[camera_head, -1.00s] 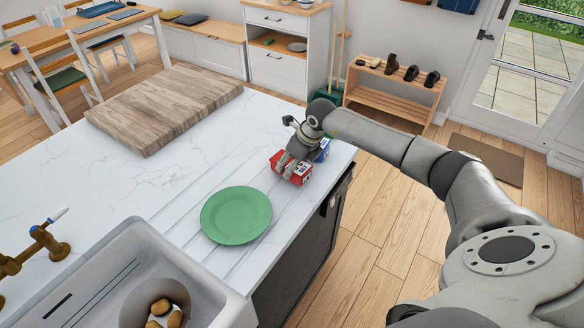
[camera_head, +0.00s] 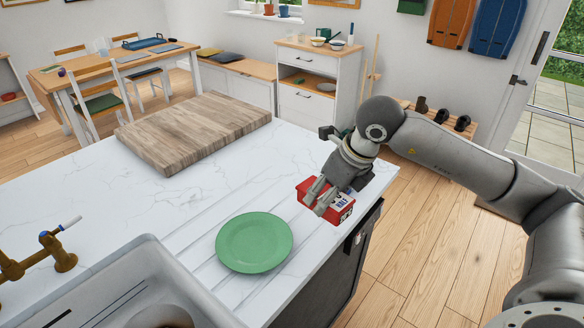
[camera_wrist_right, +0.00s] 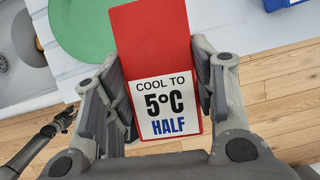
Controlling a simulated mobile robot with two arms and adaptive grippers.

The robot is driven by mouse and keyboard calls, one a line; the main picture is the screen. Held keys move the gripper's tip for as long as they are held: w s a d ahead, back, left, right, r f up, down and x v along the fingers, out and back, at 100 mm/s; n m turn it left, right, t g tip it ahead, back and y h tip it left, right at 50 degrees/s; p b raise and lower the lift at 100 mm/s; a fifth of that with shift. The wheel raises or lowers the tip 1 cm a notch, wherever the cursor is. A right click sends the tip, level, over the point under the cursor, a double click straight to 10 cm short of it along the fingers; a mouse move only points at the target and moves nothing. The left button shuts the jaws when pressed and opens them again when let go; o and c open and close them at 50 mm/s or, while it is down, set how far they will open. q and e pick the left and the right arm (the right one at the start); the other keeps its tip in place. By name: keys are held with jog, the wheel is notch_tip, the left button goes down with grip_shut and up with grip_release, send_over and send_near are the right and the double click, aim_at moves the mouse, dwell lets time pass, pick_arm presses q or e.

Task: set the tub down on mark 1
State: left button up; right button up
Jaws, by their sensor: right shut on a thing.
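My right gripper (camera_head: 316,192) is shut on a red tub (camera_head: 343,215) at the right edge of the white counter. In the right wrist view the tub (camera_wrist_right: 150,40) sits between the two fingers, with a white label reading "COOL TO 5°C HALF". I cannot tell for sure how high it is above the counter. No mark 1 can be made out. What looks like my left gripper (camera_wrist_right: 66,117) shows small and dark at the left of the right wrist view; its jaws are too small to judge. The head view does not show it.
A green plate (camera_head: 254,242) lies on the counter (camera_head: 90,215) left of the tub. A wooden board (camera_head: 195,132) lies farther back, and a sink (camera_head: 130,285) is at the front left. A blue thing (camera_wrist_right: 280,3) is partly visible beyond the tub. Wooden floor lies right of the counter.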

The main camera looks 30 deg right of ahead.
jog(key=shift+s+a+r, duration=0.1)
jog(key=shift+s+r, duration=0.05)
jog(key=shift+s+a+f+n, duration=0.15)
jog(key=shift+a+f+n, duration=0.2)
jog(key=shift+n, duration=0.25)
jog(key=s+a+f+n+g, duration=0.3)
jog(key=s+a+n+g, duration=0.1)
jog(key=n, duration=1.1)
jog(key=s+a+f+n+g+h, duration=0.1)
jog(key=s+a+f+n+g, duration=0.2)
jog(key=n, duration=1.3)
jog(key=s+a+g, duration=0.2)
jog(key=s+a, duration=0.1)
jog(key=a, duration=0.2)
jog(key=shift+s+f, duration=0.15)
jog(key=shift+f, duration=0.15)
jog(key=shift+d, duration=0.1)
